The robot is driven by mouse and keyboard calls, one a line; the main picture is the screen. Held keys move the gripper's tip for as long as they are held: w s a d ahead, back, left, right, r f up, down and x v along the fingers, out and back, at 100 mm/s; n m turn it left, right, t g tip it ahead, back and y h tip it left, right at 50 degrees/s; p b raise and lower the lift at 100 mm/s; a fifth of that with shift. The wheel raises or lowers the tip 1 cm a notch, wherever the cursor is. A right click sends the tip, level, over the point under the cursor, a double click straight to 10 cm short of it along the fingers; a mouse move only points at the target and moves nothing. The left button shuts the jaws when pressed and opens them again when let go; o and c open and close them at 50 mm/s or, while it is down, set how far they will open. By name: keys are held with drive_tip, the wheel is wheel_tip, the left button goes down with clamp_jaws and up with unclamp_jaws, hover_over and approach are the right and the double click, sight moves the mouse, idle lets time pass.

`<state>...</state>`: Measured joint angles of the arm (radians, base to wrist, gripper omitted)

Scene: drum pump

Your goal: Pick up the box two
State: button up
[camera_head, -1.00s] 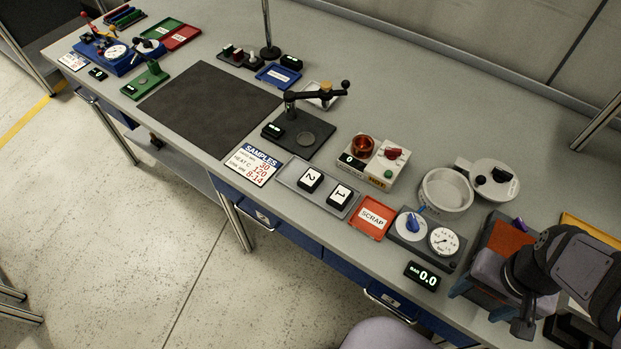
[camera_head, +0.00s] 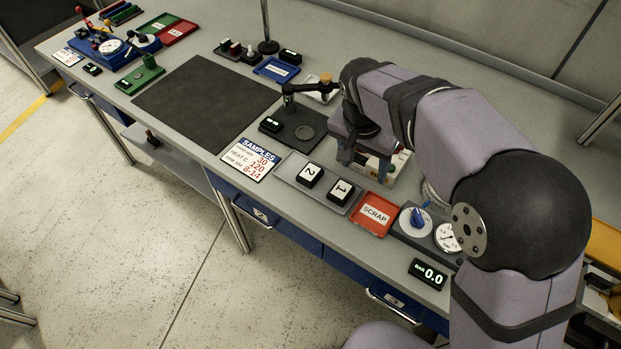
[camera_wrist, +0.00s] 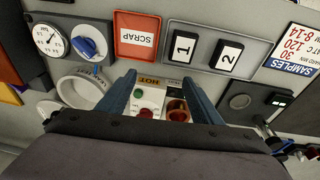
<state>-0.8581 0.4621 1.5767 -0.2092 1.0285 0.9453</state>
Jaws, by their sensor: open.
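Box two (camera_head: 310,174) is a small black box with a white top marked 2. It lies in a grey tray (camera_head: 291,180), beside box one (camera_head: 340,191). In the wrist view, box two (camera_wrist: 227,56) is at the upper right, with box one (camera_wrist: 182,48) to its left.
A red scrap tray (camera_head: 374,213) lies just right of the grey tray. A black stand with a lever (camera_head: 300,118) rises behind it. A samples card (camera_head: 251,158) lies to its left. A gauge unit (camera_head: 430,229) is further right. The dark mat (camera_head: 205,100) is bare.

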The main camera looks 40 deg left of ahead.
drive_tip(key=t+b, duration=0.1)
approach(310, 172)
drive_tip(key=shift+s+d+f+y, duration=0.15)
drive_tip(key=shift+f+y, duration=0.15)
drive_tip(key=shift+f, duration=0.25)
drive_tip(key=shift+w+p+x, duration=0.15)
drive_tip(key=shift+p+x, duration=0.5)
drive_tip(key=shift+x, duration=1.2)
drive_tip(key=shift+w+p+x, duration=0.1)
drive_tip(key=shift+p+x, duration=0.5)
drive_tip(key=shift+x, duration=1.2)
drive_tip(key=shift+d, duration=0.15)
drive_tip(key=shift+c, duration=0.3)
drive_tip(key=c, duration=1.1)
drive_tip(key=shift+r, duration=0.15)
wheel_tip(310, 172, up, 13)
drive_tip(key=p, duration=0.1)
drive_tip(key=shift+w, duration=0.1)
